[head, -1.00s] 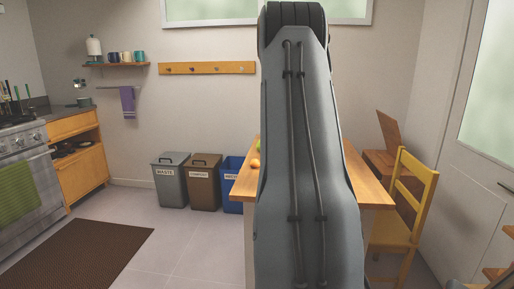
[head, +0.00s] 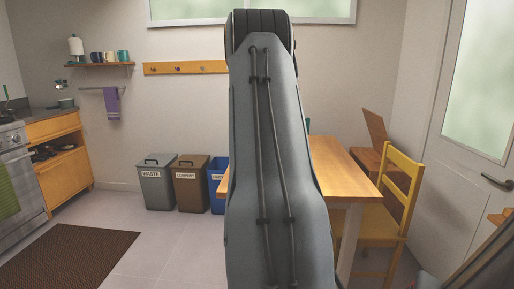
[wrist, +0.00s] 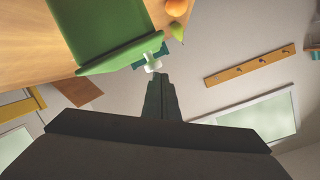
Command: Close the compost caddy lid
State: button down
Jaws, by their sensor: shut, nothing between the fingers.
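In the wrist view, a green object (wrist: 95,32) with a broad panel and a curved rim lies over the wooden table, just ahead of my gripper. It appears to be the compost caddy; how far its lid stands open I cannot tell. My gripper (wrist: 159,80) is shut and empty, its fingertips close to the green rim and to a small white and teal thing (wrist: 152,62). Contact cannot be made out. In the head view, my arm hides most of that part of the table, and only a green sliver (head: 308,126) shows beside it.
The wooden table (head: 341,177) has a yellow chair (head: 402,195) at its right. An orange (wrist: 176,7) and a green pear (wrist: 177,31) lie near the green object. A grey bin (head: 157,186), brown compost-labelled bin (head: 190,186) and blue bin (head: 216,190) stand left. Floor (head: 170,235) is open.

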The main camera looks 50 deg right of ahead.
jog(key=shift+r+p, duration=0.3)
jog(key=shift+r, duration=0.25)
notch_tip(320, 180, up, 3)
jog(key=shift+d+p, duration=0.1)
jog(key=shift+p, duration=0.7)
jog(key=w+b+v, duration=0.1)
jog(key=v, duration=0.9)
jog(key=shift+a, duration=0.3)
jog(key=shift+r, duration=0.1)
